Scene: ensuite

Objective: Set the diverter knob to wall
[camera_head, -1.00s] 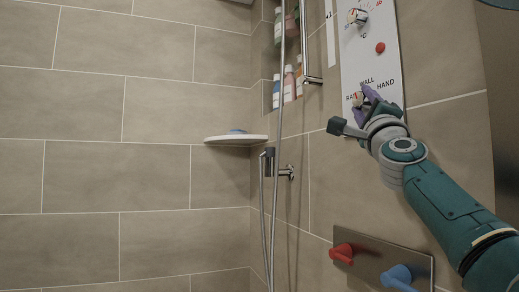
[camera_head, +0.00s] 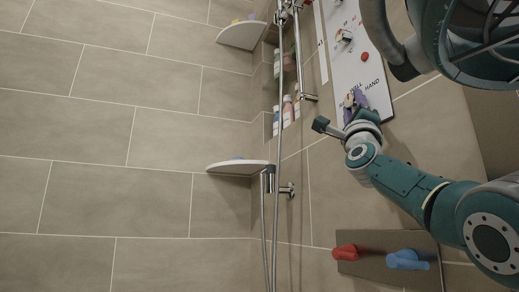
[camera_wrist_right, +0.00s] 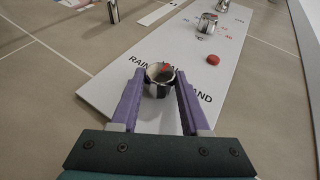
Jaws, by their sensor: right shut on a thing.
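The diverter knob (camera_wrist_right: 160,79) is a small shiny metal knob with a red mark, low on the white panel (camera_wrist_right: 215,55). The red mark points up and to the right in the right wrist view, toward the partly covered WALL label. RAIN is readable on the knob's left; HAND is partly covered on its right. My right gripper (camera_wrist_right: 157,90) has its purple fingers on both sides of the knob, shut on it. In the head view, my right gripper (camera_head: 354,101) is at the panel's lower end and mostly hides the knob. My left gripper is not in view.
Above the diverter are a red button (camera_head: 365,57) and another metal knob (camera_head: 343,36). Below the panel, a metal plate carries a red handle (camera_head: 345,252) and a blue handle (camera_head: 408,259). A shower hose (camera_head: 277,150) and a corner shelf (camera_head: 238,167) are to the left.

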